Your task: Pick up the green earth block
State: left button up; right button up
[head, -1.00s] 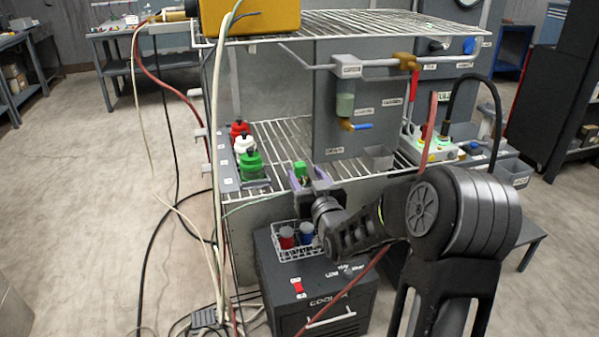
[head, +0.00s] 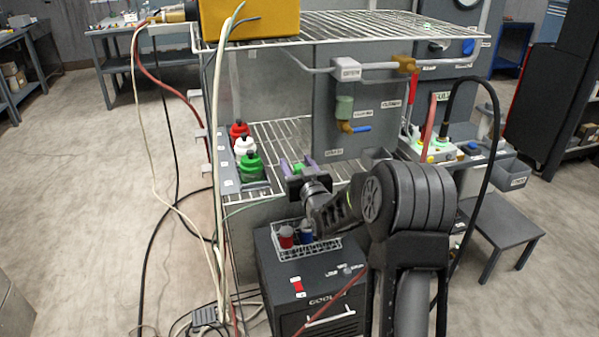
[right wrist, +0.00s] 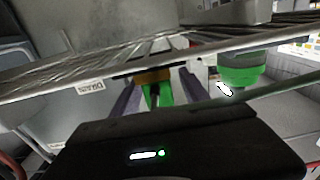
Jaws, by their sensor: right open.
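The green earth block (head: 298,168) shows as a small green patch over the wire shelf in the head view, partly hidden by my right gripper (head: 298,165). That gripper has purple-grey fingers, is open, and has one finger on each side of the block in the picture. In the right wrist view the green block (right wrist: 165,95) appears between the two spread fingers of the gripper (right wrist: 158,95), with a brown-orange part next to it. I cannot tell whether the fingers touch it. My left gripper is out of view.
Red (head: 239,129), white (head: 244,145) and green (head: 250,162) bottles stand left on the wire shelf (head: 290,130). A wire basket (head: 318,252) with red and blue cups sits on the cooler (head: 310,290) below. A blue-handled valve (head: 355,128) hangs at the back. Hoses run down the left.

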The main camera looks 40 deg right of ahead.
jog(key=shift+w+d, duration=0.1)
jog(key=shift+w, duration=0.15)
dwell(0.4)
grip_shut()
dwell(0.4)
